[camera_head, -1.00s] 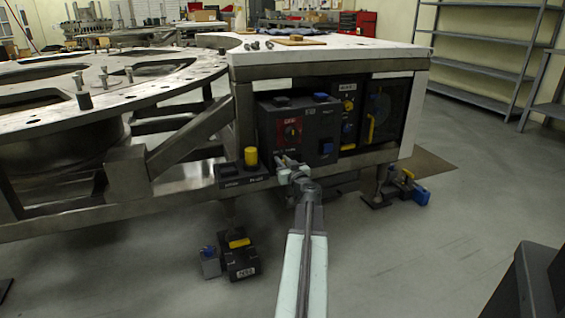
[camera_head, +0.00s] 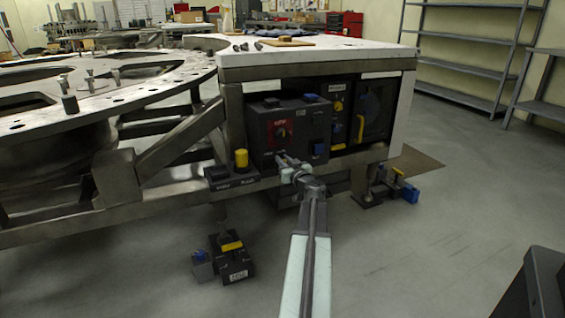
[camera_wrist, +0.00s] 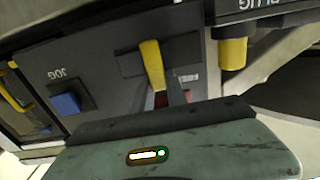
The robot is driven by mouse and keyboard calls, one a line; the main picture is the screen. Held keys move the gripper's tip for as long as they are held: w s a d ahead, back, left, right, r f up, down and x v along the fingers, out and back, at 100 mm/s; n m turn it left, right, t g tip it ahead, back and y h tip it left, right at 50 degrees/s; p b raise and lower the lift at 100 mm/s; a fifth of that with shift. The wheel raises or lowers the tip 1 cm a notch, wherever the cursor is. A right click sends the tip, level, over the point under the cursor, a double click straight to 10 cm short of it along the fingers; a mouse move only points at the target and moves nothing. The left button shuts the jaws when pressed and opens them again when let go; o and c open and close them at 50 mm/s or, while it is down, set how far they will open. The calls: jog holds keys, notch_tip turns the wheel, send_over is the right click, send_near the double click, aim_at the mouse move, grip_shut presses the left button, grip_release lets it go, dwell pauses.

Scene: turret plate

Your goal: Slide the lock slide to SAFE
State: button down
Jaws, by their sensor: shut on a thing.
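My gripper (camera_head: 281,160) reaches the lower front of the dark grey control box (camera_head: 262,150) under the table. In the wrist view, which is upside down, its fingers (camera_wrist: 158,95) are shut on a yellow tab (camera_wrist: 152,62), which I take for the lock slide. The tab stands on a dark strip (camera_wrist: 130,63) on the box face. A small red and white label (camera_wrist: 188,77) beside it is too small to read. In the head view the tab is hidden behind my gripper. The box also carries a red switch plate (camera_head: 281,130).
A blue button (camera_wrist: 66,103) marked JOG is on the same box. A yellow plug (camera_head: 241,158) stands on a frame rail to the left. Open floor (camera_head: 430,260) lies to the right.

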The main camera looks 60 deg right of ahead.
jog(key=c, duration=1.4)
grip_release()
jog(key=shift+s+d, duration=0.35)
jog(key=shift+s, duration=0.05)
jog(key=shift+o, duration=0.4)
jog(key=shift+a, duration=0.1)
jog(key=shift+w, duration=0.15)
jog(key=shift+a, duration=0.1)
jog(key=v, duration=0.8)
jog(key=shift+w, duration=0.15)
